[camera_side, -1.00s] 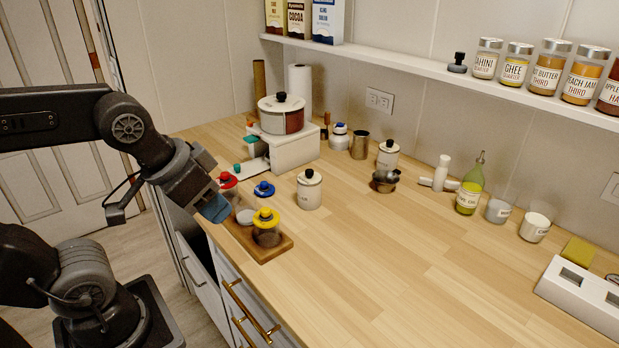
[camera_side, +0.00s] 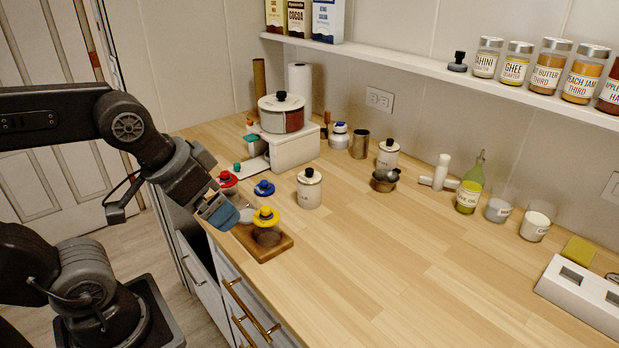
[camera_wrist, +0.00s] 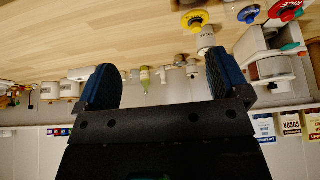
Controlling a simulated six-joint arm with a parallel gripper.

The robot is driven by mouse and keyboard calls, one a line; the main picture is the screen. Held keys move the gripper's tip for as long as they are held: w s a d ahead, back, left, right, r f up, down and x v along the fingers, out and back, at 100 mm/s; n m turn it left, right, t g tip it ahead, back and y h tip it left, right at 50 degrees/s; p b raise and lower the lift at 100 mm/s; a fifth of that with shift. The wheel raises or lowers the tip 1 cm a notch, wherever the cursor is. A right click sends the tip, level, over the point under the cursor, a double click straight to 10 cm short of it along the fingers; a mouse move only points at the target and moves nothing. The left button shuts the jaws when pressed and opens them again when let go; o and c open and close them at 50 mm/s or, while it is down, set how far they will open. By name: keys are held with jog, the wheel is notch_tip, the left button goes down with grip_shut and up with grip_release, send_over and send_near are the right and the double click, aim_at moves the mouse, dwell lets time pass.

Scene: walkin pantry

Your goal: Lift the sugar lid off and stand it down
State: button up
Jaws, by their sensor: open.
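Three round lids with knobs, yellow (camera_side: 266,216), blue (camera_side: 264,188) and red (camera_side: 228,179), sit on or near a wooden board (camera_side: 272,251) at the counter's front left. The yellow lid tops a clear jar (camera_side: 267,237). The wrist view shows the yellow lid (camera_wrist: 195,19), the blue lid (camera_wrist: 248,14) and the red lid (camera_wrist: 287,9), whose label reads rice. I cannot read which lid is sugar. A white canister (camera_side: 309,194) with a black-knobbed lid stands behind. My gripper (camera_side: 222,212) is open and empty at the board's left edge, its blue-grey fingers (camera_wrist: 160,72) spread.
A white appliance (camera_side: 293,150) carrying a pot (camera_side: 281,117) stands at the back left. A second canister (camera_side: 388,154), a small metal pot (camera_side: 384,181) and a green bottle (camera_side: 469,197) stand farther right. The counter's front middle (camera_side: 400,270) is clear.

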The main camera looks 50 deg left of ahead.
jog(key=w+a+r+n+g, duration=0.1)
jog(key=w+a+r+n, duration=0.1)
jog(key=w+r+n, duration=0.45)
jog(key=n+g, duration=0.5)
jog(key=n, duration=0.7)
send_over(309, 169)
jog(key=shift+m, duration=0.25)
jog(key=f, duration=1.3)
jog(key=shift+w+a, duration=0.15)
jog(key=shift+w, duration=0.05)
jog(key=shift+s+d+f, duration=0.1)
jog(key=shift+d+f, duration=0.05)
jog(key=shift+f, duration=1.35)
jog(key=shift+s+d+f, duration=0.1)
jog(key=shift+f, duration=1.35)
jog(key=shift+c, duration=0.2)
